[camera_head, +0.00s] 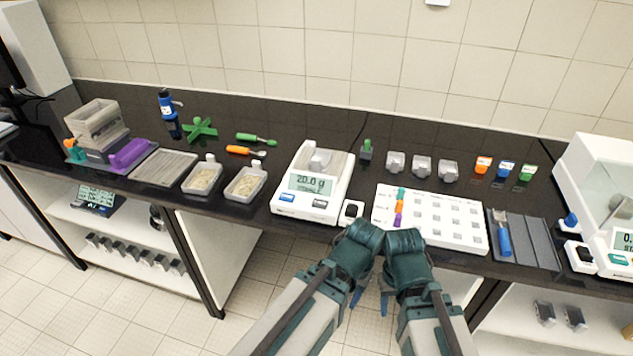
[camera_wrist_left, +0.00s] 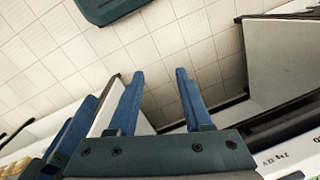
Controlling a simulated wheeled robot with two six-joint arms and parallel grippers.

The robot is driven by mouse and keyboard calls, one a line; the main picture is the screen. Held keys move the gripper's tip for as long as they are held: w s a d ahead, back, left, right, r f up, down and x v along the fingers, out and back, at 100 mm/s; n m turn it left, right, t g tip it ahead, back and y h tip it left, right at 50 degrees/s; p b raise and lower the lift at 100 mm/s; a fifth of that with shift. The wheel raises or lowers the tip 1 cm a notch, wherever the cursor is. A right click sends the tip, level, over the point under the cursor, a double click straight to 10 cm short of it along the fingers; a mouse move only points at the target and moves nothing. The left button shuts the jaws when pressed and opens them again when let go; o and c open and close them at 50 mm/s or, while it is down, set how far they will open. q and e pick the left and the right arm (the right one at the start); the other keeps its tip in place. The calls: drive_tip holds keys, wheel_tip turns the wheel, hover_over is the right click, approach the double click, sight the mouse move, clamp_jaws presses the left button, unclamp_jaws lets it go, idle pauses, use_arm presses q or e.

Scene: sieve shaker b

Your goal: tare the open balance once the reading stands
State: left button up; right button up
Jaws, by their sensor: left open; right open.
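The open balance (camera_head: 331,205) is a white unit on the black bench. Its display (camera_head: 310,183) reads 20.0 g, and a pale grey object (camera_head: 320,160) stands on its pan. A blue button (camera_head: 287,197) and a light button (camera_head: 320,204) are on its front. My left gripper (camera_head: 357,296) and my right gripper (camera_head: 384,304) hang side by side in front of the bench, below and right of the balance, touching nothing there. In the left wrist view the left gripper's blue fingers (camera_wrist_left: 158,85) are apart and empty. The right fingers are mostly hidden by their arm.
A small black-and-white box (camera_head: 350,212) sits beside the balance. Right of it are a white tray with wells (camera_head: 460,239) and a dark mat (camera_head: 535,238). An enclosed balance (camera_head: 590,160) stands far right. Two sample trays (camera_head: 245,184) (camera_head: 203,179) stand left of the open balance.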

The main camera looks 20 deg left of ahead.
use_arm(q)
drive_tip(key=shift+c, duration=0.2)
clamp_jaws()
idle(1.6)
